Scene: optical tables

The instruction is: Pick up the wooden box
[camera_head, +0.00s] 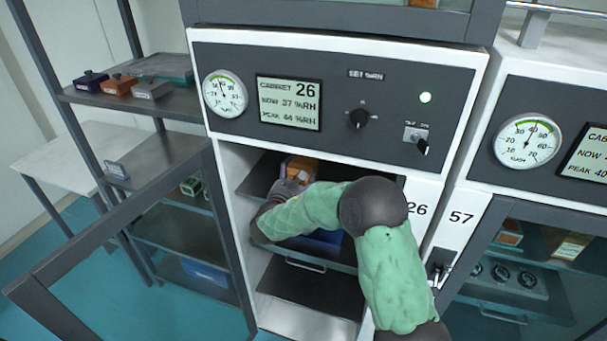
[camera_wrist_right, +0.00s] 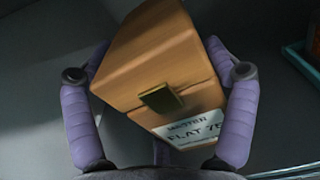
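The wooden box (camera_head: 300,168) sits on the upper shelf inside the open cabinet 26. In the right wrist view the box (camera_wrist_right: 155,65) is orange-brown, with a dark brass-like clasp and a white label reading "MASTER FLAT 75". It lies skewed between the purple fingers of my right gripper (camera_wrist_right: 158,60). One finger is on each side, spread wide and very close to the box; whether both press on it I cannot tell. In the head view my right gripper (camera_head: 290,188) is at the box, partly hidden by my green arm. My left gripper is not in view.
The cabinet's glass door (camera_head: 130,230) stands open to the left. A blue item (camera_head: 325,238) shows behind my arm. A side rack (camera_head: 185,103) holds several small boxes. Closed cabinet 57 (camera_head: 530,250) is at the right. The shelf edges and cabinet walls are close around my arm.

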